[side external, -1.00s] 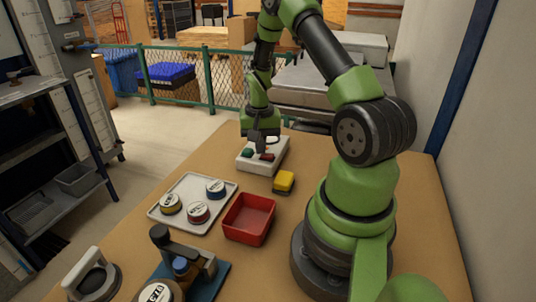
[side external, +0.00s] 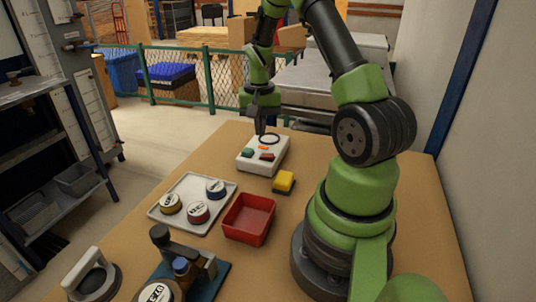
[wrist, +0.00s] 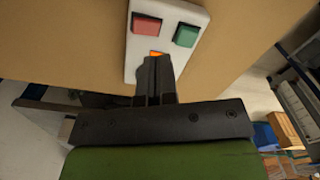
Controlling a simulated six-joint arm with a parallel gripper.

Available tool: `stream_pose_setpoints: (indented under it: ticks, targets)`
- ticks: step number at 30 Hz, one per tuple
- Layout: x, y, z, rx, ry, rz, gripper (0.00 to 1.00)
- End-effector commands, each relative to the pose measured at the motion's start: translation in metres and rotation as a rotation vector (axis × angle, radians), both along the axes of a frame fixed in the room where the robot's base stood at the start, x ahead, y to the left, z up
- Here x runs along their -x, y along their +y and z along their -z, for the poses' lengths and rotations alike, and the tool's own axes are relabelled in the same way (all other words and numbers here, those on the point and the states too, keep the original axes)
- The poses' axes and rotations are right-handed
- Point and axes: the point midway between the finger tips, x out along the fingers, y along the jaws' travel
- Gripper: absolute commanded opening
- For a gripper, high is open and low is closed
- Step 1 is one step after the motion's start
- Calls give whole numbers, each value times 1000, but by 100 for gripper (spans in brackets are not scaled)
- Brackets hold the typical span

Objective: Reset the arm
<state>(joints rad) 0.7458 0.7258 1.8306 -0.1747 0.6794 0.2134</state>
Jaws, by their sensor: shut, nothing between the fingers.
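My gripper (side external: 260,130) is shut and empty, pointing down above the far edge of a white box. The white box (side external: 250,168) lies on the table and has a green button (side external: 247,153), a red button (side external: 267,157), a lit orange light (side external: 264,148) and a dark ring at its far end. In the wrist view my gripper (wrist: 153,62) covers part of the box; the red button (wrist: 146,25), the green button (wrist: 186,36) and part of the orange light (wrist: 156,54) show beyond the fingertips.
A yellow block (side external: 284,182) sits near the box. A red bin (side external: 247,219) and a white tray (side external: 173,213) with round meters stand nearer. A blue-based fixture (side external: 217,276) and a handled disc (side external: 95,281) are at the front. A wall stands right.

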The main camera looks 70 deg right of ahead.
Motion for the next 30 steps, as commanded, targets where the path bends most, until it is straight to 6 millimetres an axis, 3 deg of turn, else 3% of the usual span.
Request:
stream_pose_setpoints:
  ticks: [11, 16, 23, 30]
  targets:
    - [0, 0, 0, 1, 0, 0, 0]
    - [-9, 13, -23, 22, -34, -42, 0]
    - [-21, 80, -106, 82, -184, -222, 0]
    - [7, 163, -173, 109, -374, -440, 0]
